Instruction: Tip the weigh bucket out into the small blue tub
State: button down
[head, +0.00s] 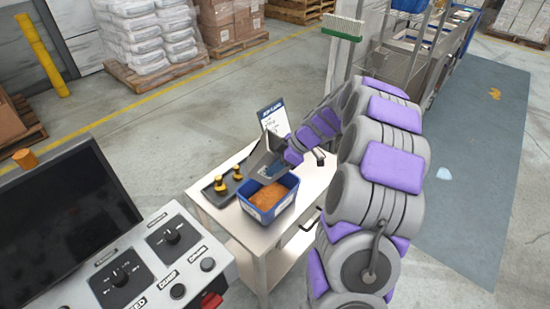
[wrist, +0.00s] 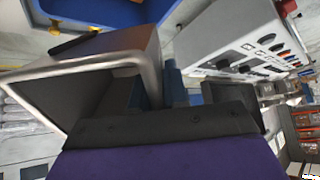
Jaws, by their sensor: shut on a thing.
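The small blue tub (head: 283,206) stands on a white cart and holds a heap of orange-brown loose material (head: 268,196). The grey metal weigh bucket (head: 258,160) is tilted above the tub's back edge. In the wrist view the bucket (wrist: 150,55) is close up at left, with a bright rim and a dark inside where I see no material. My gripper (wrist: 152,95) is shut on the bucket; its grip is partly hidden. In the head view my gripper (head: 276,163) is above the tub's back side. Part of the blue tub (wrist: 75,10) shows at the wrist view's top.
A dark tray (head: 222,201) with yellow-and-black weights (head: 220,184) lies left of the tub. A sign (head: 273,118) stands behind the bucket. A control panel (head: 150,262) with a screen fills the lower left. A metal rack (head: 415,50) stands at the back right.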

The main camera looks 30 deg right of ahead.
jog(key=h+p, duration=0.1)
jog(key=p, duration=0.2)
jog(key=shift+a+r+g+h, duration=0.2)
jog(key=shift+r+g+h, duration=0.1)
jog(key=shift+r+h, duration=0.1)
jog(key=shift+w+a+f+g+h, duration=0.15)
jog(key=shift+f+g+h, duration=0.15)
jog(key=shift+h, duration=0.5)
jog(key=h+p, duration=0.1)
jog(key=h, duration=0.1)
jog(key=a+g+h+p, duration=0.1)
jog(key=shift+h+p, duration=0.35)
jog(key=shift+h, duration=0.05)
jog(key=shift+d+f, duration=0.1)
jog(key=shift+f, duration=0.05)
